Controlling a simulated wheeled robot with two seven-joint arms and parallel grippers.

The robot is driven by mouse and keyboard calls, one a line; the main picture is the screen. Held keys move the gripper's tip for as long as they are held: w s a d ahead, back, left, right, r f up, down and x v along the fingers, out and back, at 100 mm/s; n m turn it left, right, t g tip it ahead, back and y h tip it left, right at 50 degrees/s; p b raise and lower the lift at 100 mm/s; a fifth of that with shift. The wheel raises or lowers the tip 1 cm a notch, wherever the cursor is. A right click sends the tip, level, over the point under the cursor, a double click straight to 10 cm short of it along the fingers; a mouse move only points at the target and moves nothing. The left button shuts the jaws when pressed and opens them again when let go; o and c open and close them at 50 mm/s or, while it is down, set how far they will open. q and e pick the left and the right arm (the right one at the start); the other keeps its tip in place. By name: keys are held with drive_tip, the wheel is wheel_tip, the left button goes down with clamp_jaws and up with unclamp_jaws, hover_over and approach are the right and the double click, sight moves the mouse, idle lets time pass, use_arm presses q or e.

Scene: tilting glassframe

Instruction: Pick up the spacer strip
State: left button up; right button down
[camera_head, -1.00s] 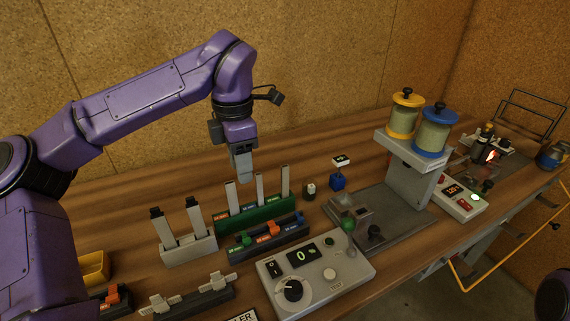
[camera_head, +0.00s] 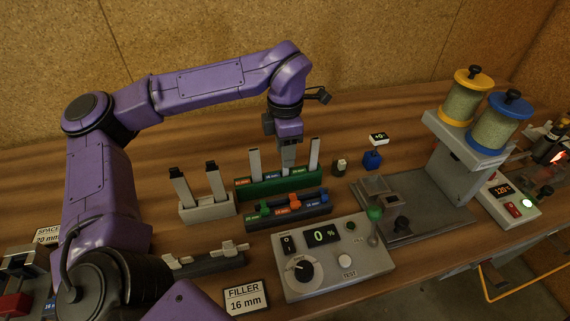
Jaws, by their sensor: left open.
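The left strip (camera_head: 254,162) and right strip (camera_head: 314,153) stand clear. My left gripper (camera_head: 288,162) points down directly over the middle slot, its jaws open. The middle strip (camera_head: 285,172) is mostly hidden by the gripper, with only a small part showing just below the fingers. I cannot tell whether the fingers surround it or touch it. My right gripper is out of view.
A pale holder (camera_head: 207,212) with two dark-topped strips stands left of the rack. A dark rack (camera_head: 290,211) with coloured clips lies in front.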

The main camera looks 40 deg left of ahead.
use_arm(q)
drive_tip(key=shift+s, duration=0.1)
clamp_jaws()
